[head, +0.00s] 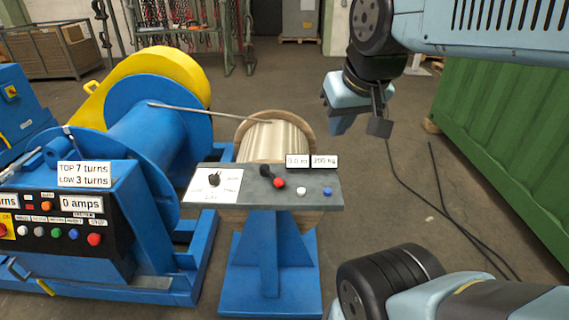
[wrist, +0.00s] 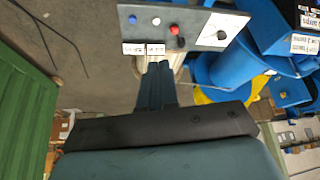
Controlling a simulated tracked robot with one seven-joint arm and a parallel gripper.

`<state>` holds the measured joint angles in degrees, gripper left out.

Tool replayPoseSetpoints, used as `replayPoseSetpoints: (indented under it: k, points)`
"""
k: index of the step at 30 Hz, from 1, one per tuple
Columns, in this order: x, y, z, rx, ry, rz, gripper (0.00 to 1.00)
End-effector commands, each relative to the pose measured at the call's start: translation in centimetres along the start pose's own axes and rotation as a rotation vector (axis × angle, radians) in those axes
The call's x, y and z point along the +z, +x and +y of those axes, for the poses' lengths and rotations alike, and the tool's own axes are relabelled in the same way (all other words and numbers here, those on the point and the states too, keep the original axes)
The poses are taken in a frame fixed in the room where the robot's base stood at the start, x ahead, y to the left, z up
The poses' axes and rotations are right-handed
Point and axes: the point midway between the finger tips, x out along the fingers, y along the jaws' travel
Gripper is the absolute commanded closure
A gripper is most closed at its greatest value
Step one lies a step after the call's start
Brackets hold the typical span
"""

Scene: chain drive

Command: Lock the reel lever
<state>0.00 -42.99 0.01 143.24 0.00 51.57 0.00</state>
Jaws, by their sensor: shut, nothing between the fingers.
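The reel lever (head: 273,177) is a short black lever with a red knob on the grey control panel (head: 325,186) in front of the reel. It also shows in the wrist view (wrist: 176,35), where the scene appears upside down. The knob points toward the front of the panel. My gripper (head: 341,126) hangs in the air to the right of the reel and above the panel, apart from the lever. Its fingers are shut and empty, also seen in the wrist view (wrist: 157,68). I cannot tell whether the lever is locked.
The wooden-rimmed reel (head: 272,140) stands behind the panel. A blue winch (head: 150,140) with a rod reaching toward the reel stands left. A rotary switch (head: 214,178), a white button (head: 301,191) and a blue button (head: 326,191) flank the lever. A green container (head: 510,130) stands right.

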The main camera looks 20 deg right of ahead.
Motion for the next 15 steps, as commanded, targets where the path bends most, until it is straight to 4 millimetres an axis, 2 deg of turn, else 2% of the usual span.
replayPoseSetpoints:
  k: [9, 15]
  points:
    - [-0.1, 0.0, 0.0, -0.001, 0.005, -0.005, 1.0]
    - [-1.4, 1.2, -0.1, -0.021, 0.084, -0.077, 1.0]
